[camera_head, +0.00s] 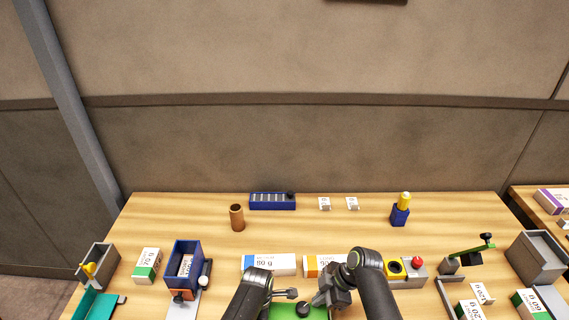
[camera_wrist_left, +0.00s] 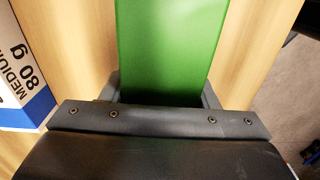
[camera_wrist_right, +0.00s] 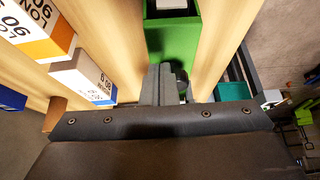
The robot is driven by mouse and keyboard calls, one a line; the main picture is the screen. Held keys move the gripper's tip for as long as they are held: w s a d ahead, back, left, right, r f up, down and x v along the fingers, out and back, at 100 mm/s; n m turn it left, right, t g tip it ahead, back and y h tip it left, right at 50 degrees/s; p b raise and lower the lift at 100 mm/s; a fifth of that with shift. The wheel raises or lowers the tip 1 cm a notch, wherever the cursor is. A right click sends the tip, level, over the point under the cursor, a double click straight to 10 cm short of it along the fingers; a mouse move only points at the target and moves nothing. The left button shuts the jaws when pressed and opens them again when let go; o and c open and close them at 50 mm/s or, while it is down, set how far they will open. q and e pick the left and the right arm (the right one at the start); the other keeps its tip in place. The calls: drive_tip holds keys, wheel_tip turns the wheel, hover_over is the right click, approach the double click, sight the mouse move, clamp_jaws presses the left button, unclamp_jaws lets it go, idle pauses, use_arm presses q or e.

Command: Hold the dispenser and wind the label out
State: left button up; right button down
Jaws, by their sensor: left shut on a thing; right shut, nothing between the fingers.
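The green dispenser (camera_head: 285,313) is at the table's front edge, mostly cut off at the bottom of the head view. Its body (camera_wrist_left: 168,45) fills the space between my left fingers. My left gripper (camera_head: 287,294) is shut on it. A black round knob (camera_head: 303,309) is on the dispenser; it is partly hidden in the right wrist view (camera_wrist_right: 183,82). My right gripper (camera_head: 322,299) is shut and empty, with its fingertips close beside the knob; I cannot tell whether they touch. A pale patch (camera_wrist_right: 171,4) shows on the dispenser's top; I cannot tell whether it is a label.
A box with a red button (camera_head: 417,262) is on the right. A blue holder (camera_head: 184,250) stands on the left. The table's middle (camera_head: 310,230) is clear.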

drive_tip(key=shift+s+a, duration=0.15)
drive_tip(key=shift+a, duration=0.15)
idle(0.5)
drive_tip(key=shift+s, duration=0.9)
drive_tip(key=shift+s+a, duration=0.15)
drive_tip(key=shift+s, duration=0.25)
idle(0.3)
drive_tip(key=shift+d, duration=0.2)
drive_tip(key=shift+s+d, duration=0.1)
drive_tip(key=shift+d, duration=0.05)
wheel_tip(320, 180, up, 6)
drive_tip(key=shift+d, duration=0.2)
idle(0.3)
